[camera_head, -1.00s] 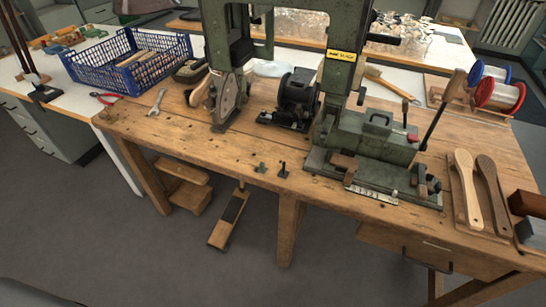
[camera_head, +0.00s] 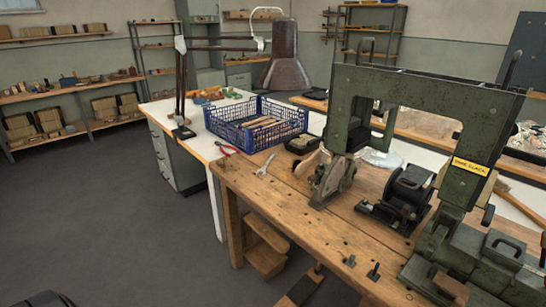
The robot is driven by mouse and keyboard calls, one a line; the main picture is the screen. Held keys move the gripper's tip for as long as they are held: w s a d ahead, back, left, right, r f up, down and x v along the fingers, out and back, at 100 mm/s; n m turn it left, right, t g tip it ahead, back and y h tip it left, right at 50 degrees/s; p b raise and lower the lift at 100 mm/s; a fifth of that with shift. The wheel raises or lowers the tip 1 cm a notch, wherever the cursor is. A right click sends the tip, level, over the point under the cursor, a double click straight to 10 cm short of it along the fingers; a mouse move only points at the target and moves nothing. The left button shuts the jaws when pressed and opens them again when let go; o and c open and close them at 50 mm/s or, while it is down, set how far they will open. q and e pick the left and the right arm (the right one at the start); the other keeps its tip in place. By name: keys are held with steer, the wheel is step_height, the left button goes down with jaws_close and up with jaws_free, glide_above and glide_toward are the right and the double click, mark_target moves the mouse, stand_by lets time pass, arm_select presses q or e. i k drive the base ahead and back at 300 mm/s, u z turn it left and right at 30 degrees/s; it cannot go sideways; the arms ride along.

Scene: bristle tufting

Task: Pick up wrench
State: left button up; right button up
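The wrench (camera_head: 265,164) is a small silver open-ended spanner. It lies flat on the wooden workbench (camera_head: 320,222), near the bench's far left corner. It sits in front of the blue crate, with bare wood around it. No gripper is in view. A dark rounded part at the bottom left edge may be mine, but I cannot tell what it is.
Red-handled pliers (camera_head: 226,148) lie left of the wrench, on the white table. A blue crate (camera_head: 243,136) with wooden pieces stands behind it. A green machine (camera_head: 430,90) and a black motor (camera_head: 404,196) stand to the right. Grey floor at left is clear.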

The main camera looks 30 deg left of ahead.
mark_target(263, 169)
steer(key=u, duration=1.05)
